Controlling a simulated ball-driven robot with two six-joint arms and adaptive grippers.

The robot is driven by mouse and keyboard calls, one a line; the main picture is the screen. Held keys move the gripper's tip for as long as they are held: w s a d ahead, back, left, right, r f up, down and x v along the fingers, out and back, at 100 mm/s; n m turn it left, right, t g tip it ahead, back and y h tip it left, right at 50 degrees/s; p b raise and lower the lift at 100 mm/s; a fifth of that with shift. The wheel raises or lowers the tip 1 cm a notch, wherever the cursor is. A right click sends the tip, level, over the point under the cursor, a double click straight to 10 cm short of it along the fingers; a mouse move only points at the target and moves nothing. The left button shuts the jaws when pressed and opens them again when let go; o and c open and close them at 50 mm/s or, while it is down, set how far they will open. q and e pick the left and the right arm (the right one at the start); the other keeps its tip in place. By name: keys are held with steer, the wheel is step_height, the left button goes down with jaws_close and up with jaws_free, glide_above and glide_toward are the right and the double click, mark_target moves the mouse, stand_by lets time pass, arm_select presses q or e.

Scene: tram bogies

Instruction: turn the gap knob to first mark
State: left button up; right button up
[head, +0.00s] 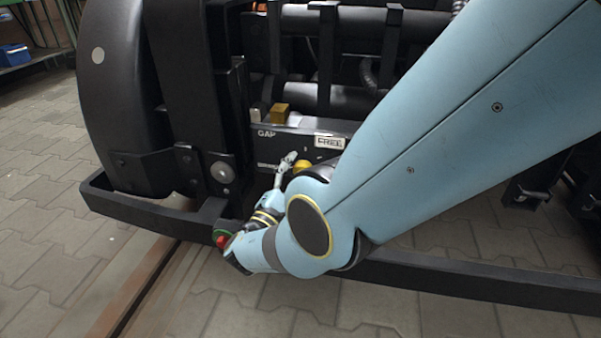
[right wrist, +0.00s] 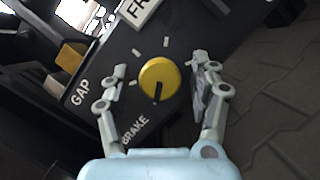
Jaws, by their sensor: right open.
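The gap knob is a round yellow knob (right wrist: 159,78) on a dark panel (right wrist: 125,60). It carries a dark pointer line, directed toward the bottom of the right wrist view. Pale marks stand around its upper side. In the head view the knob (head: 302,166) is partly hidden by my right arm. My right gripper (right wrist: 160,70) is open, with one finger on each side of the knob; gaps show between the fingers and the knob. In the head view a finger of the right gripper (head: 286,163) shows in front of the panel. My left gripper is not in view.
The panel bears the words GAP, FREE and BRAKE. A yellow block (head: 279,113) sits above the GAP label. A black frame rail (head: 150,209) runs below the panel. A large black wheel cover (head: 120,90) stands at the left. Paving (head: 45,240) lies open in front.

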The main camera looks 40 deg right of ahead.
steer(key=r+v, duration=0.1)
steer(key=v, duration=0.3)
steer(key=r+v, duration=0.1)
steer(key=v, duration=0.3)
steer(key=r+v, duration=0.1)
steer(key=v, duration=0.3)
steer(key=shift+v, duration=0.8)
steer(key=shift+w+r, duration=0.1)
